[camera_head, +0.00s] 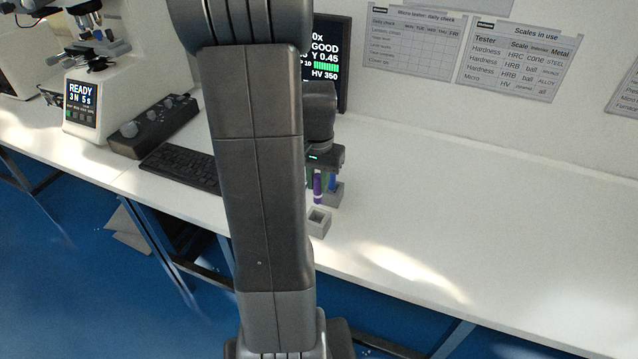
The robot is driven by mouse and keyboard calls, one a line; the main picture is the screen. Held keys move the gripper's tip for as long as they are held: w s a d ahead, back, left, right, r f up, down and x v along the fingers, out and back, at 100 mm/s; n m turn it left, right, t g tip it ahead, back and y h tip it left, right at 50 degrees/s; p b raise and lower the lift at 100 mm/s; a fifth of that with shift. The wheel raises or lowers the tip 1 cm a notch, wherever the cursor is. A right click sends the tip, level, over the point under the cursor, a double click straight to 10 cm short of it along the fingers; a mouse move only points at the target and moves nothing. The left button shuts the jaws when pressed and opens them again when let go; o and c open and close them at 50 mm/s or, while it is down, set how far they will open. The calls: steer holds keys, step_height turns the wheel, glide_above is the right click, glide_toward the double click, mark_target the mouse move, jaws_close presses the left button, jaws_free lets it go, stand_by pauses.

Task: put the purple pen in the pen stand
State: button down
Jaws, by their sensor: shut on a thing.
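My gripper (320,175) is over the bench, fingers pointing down, partly hidden by my own arm. It is shut on the purple pen (318,188), which hangs upright with a pale lower end. Just in front of and below the pen is a small grey block with a square opening in its top (319,222), which looks like a pen stand; the opening appears empty. A second grey holder (334,195) stands right behind the pen, with a blue pen (332,181) upright at it. A gap between the purple pen and the front block is hard to judge.
A black keyboard (182,165) and a dark control box (152,126) lie on the bench to the left, by a white tester (95,105). A monitor (328,60) stands behind my arm. The white bench (450,220) is clear to the right.

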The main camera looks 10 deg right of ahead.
mark_target(317, 194)
steer(key=shift+w+f+b, duration=0.15)
steer(key=shift+f+b, duration=0.25)
steer(key=shift+f, duration=0.2)
steer(key=shift+f+b, duration=1.15)
steer(key=shift+f, duration=0.3)
steer(key=shift+f, duration=0.25)
steer(key=shift+f+b, duration=1.85)
steer(key=shift+f, duration=0.4)
steer(key=c, duration=1.2)
jaws_free()
steer(key=shift+c, duration=0.2)
steer(key=shift+r, duration=0.1)
step_height(317, 194, up, 14)
steer(key=shift+f+p, duration=0.15)
steer(key=shift+p, duration=0.45)
steer(key=shift+f, duration=0.1)
